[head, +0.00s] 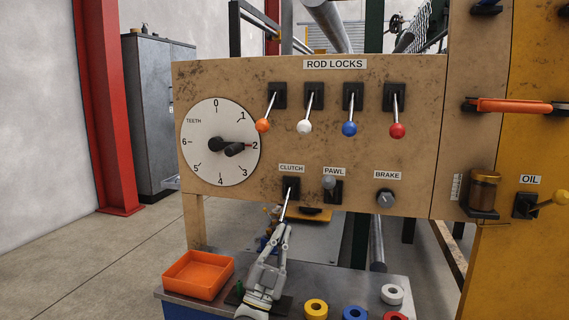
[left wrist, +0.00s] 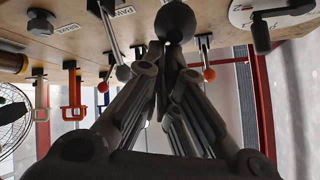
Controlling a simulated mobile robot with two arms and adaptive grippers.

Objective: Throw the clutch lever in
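The clutch lever (head: 287,203) comes out of its black slot plate under the CLUTCH label and slants down toward me. My left gripper (head: 283,229) reaches up from below, its fingertips close together at the lever's lower end. The lever's end is hidden by the fingers in the head view. In the left wrist view, which is upside down, a dark round knob (left wrist: 175,22) sits right at the fingertips (left wrist: 170,52). The fingers look closed on the lever's end, though the contact is partly hidden. My right gripper is not in view.
The pawl lever (head: 328,183) stands close right of the clutch, with the brake knob (head: 385,198) further right. Several rod-lock levers hang above. An orange tray (head: 197,274) and coloured rings (head: 316,309) sit on the bench (head: 345,277) below. A toothed-count dial (head: 213,170) is left.

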